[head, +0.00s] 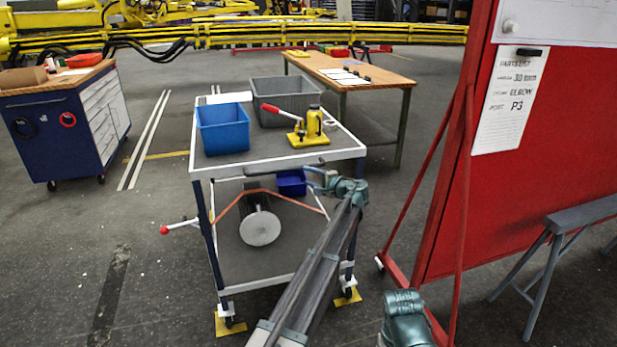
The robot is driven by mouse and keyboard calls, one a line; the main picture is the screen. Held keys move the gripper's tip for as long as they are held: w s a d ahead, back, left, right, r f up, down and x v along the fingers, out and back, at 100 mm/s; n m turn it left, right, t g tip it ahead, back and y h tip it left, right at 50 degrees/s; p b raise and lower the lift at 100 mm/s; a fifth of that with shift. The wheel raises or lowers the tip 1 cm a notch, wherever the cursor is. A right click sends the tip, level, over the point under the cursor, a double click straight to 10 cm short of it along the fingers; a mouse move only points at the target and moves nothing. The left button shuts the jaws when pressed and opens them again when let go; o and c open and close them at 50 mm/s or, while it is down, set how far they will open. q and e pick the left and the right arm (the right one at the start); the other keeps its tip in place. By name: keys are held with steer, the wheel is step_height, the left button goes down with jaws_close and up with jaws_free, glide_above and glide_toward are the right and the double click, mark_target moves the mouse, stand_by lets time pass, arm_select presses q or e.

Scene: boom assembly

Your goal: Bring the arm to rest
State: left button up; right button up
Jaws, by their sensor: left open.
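The cart top carries a blue bin (223,128), a grey bin (285,97) and a yellow hand pump (309,128). A grey cylinder (260,226) lies on the lower shelf. A red board (560,140) stands at right, a blue cabinet (55,130) at left.

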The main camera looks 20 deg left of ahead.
arm_select(q)
steer(key=shift+s, duration=0.1)
steer(key=s+d+f+n+g+h+p, duration=0.1)
steer(key=s+d, duration=0.6)
steer(key=s, duration=0.9)
steer(key=s+d+f+n+g+h+p, duration=0.1)
steer(key=s+d+f+g+h+p, duration=0.3)
steer(key=s, duration=1.2)
steer(key=s+d+f+n+g+h+p, duration=0.1)
steer(key=s+d+f+g+h+p, duration=0.1)
steer(key=s+d+g+h+p, duration=0.2)
steer(key=s+d+h, duration=0.1)
steer(key=s+d, duration=0.2)
steer(key=s, duration=0.3)
steer(key=s+d+h+p, duration=0.1)
steer(key=s+d+h, duration=0.1)
steer(key=s+d, duration=0.2)
steer(key=shift+s+d+f+n+p, duration=0.15)
steer(key=shift+s+d+n+p, duration=0.15)
steer(key=shift+s, duration=0.75)
